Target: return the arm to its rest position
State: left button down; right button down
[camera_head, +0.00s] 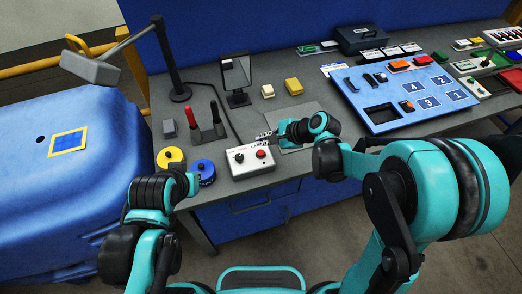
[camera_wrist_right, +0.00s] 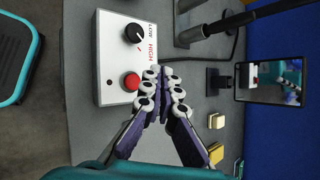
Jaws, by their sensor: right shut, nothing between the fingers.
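My right gripper (camera_head: 268,137) reaches in from the right over the table. Its fingers are together with nothing between them. In the right wrist view, the fingertips (camera_wrist_right: 163,82) are beside the white control box (camera_wrist_right: 112,55), close to its red button (camera_wrist_right: 131,81); I cannot tell whether they touch it. The control box (camera_head: 250,161) stands at the table's front edge, with a black knob marked LOW and HIGH. My left arm comes in at the lower left and ends near the blue spool (camera_head: 203,172); its fingers cannot be made out.
A yellow spool (camera_head: 171,158), red and black upright handles (camera_head: 217,120), a lamp (camera_head: 180,92) and a dark monitor (camera_head: 236,72) stand around the box. A blue numbered tray (camera_head: 380,118) lies to the right. A blue covered block (camera_head: 60,190) stands at left.

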jog(key=shift+d, duration=0.1)
jog(key=s+d+n+t+h+b, duration=0.2)
jog(key=s+d+n+h+b, duration=0.4)
jog(key=s+d+n, duration=0.9)
jog(key=s+d+h, duration=0.2)
jog(key=shift+s+r+t+b, duration=0.3)
jog(key=shift+r, duration=0.1)
jog(key=shift+a, duration=0.1)
dwell(1.3)
